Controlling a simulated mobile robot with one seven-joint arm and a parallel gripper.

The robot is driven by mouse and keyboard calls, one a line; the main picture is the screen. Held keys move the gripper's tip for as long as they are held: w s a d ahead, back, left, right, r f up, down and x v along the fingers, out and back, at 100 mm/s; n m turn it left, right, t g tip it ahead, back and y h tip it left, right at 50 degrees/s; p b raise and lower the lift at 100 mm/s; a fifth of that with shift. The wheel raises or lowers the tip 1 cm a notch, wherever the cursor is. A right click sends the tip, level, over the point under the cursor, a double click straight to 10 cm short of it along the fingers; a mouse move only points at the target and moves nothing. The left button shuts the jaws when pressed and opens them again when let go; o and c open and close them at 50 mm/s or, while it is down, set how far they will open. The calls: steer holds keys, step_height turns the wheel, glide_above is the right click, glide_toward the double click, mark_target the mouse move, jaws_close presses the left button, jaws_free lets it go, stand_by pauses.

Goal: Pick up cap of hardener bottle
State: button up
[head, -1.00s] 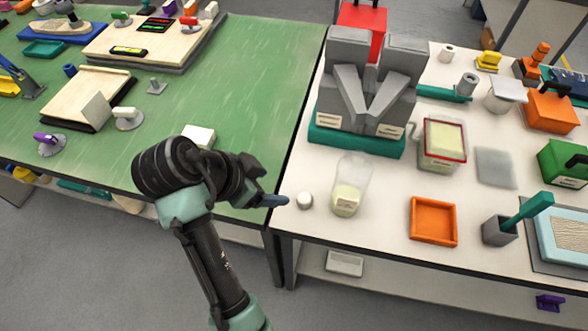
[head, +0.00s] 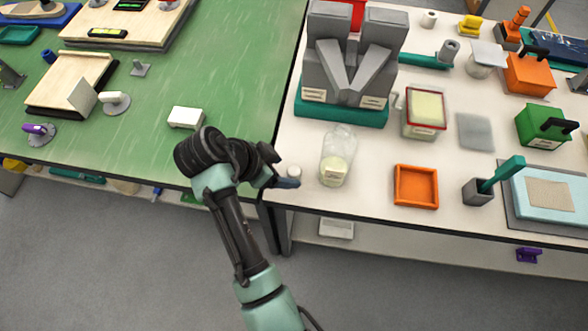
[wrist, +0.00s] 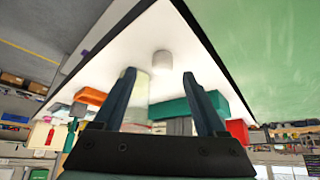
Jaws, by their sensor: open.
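The white cap (head: 293,168) is a small round piece standing on the white table near its front left corner. The clear hardener bottle (head: 338,160), with pale yellowish content and a label, stands just right of it. My gripper (head: 286,180) is beside the cap in the head view, with its fingers partly covering the cap's lower side. In the wrist view my gripper (wrist: 159,76) is open and empty. The cap (wrist: 162,60) shows there between and beyond the fingertips. The bottle is partly hidden behind the left finger there.
An orange tray (head: 416,187) lies right of the bottle. A grey wedge-shaped fixture on a teal base (head: 340,108) stands behind. A white block (head: 186,117) lies on the green table (head: 235,70) to the left. A grey cup (head: 478,191) holds a teal-handled tool.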

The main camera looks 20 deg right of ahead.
mark_target(292, 171)
steer(key=x, duration=0.4)
steer(key=shift+w+d, duration=0.15)
steer(key=shift+w, duration=0.05)
steer(key=shift+c, duration=0.3)
jaws_close()
